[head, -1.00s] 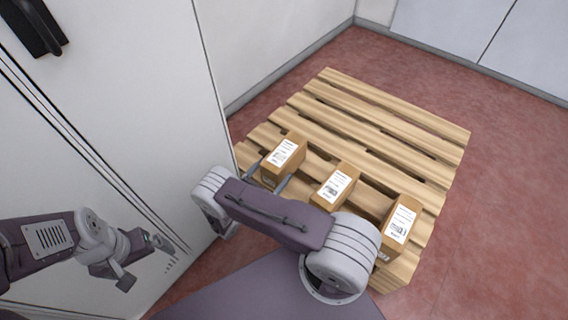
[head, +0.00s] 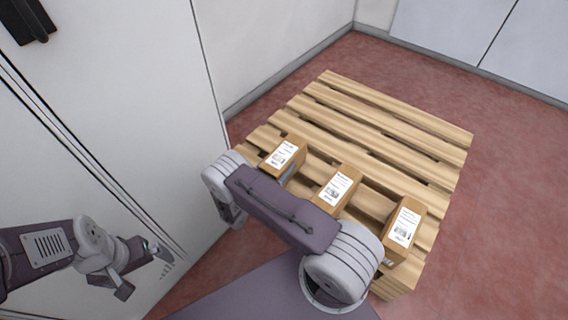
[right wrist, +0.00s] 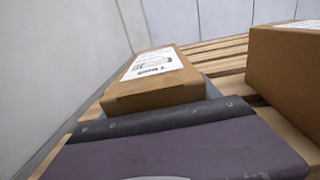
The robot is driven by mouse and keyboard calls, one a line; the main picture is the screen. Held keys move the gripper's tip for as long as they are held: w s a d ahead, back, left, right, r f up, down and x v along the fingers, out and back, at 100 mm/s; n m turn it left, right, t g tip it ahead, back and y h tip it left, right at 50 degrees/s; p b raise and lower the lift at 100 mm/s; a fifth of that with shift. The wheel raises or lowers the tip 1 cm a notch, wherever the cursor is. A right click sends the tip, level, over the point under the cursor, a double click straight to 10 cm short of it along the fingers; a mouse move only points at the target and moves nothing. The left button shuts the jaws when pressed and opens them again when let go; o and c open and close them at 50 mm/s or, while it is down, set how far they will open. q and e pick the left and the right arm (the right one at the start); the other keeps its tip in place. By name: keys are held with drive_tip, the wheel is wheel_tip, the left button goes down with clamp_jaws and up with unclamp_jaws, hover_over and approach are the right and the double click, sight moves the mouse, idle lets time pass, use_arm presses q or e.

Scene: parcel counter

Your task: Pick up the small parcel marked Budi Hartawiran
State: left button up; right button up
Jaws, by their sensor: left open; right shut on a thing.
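Three small brown parcels with white labels are in a row on a wooden pallet: the left parcel (head: 283,154), the middle parcel (head: 337,189) and the right parcel (head: 404,229). The names on the labels are too small to read. My right gripper (head: 284,172) is shut on the left parcel, which also shows large in the right wrist view (right wrist: 152,80). My right arm hides part of the gripper and of the parcel's near side. I cannot tell whether the parcel is clear of the slats. My left gripper (head: 144,268) is open and empty at the lower left, away from the parcels.
The wooden pallet (head: 395,109) lies on a red floor (head: 510,200), with bare slats behind the parcels. A tall white cabinet (head: 130,90) stands close on the left. The neighbouring parcel is near on the right in the right wrist view (right wrist: 285,70). Floor right of the pallet is free.

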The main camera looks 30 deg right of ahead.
wheel_tip(320, 180, up, 9)
drive_tip(key=p, duration=0.6)
clamp_jaws()
drive_tip(key=shift+r+p, duration=0.35)
drive_tip(key=shift+r, duration=0.15)
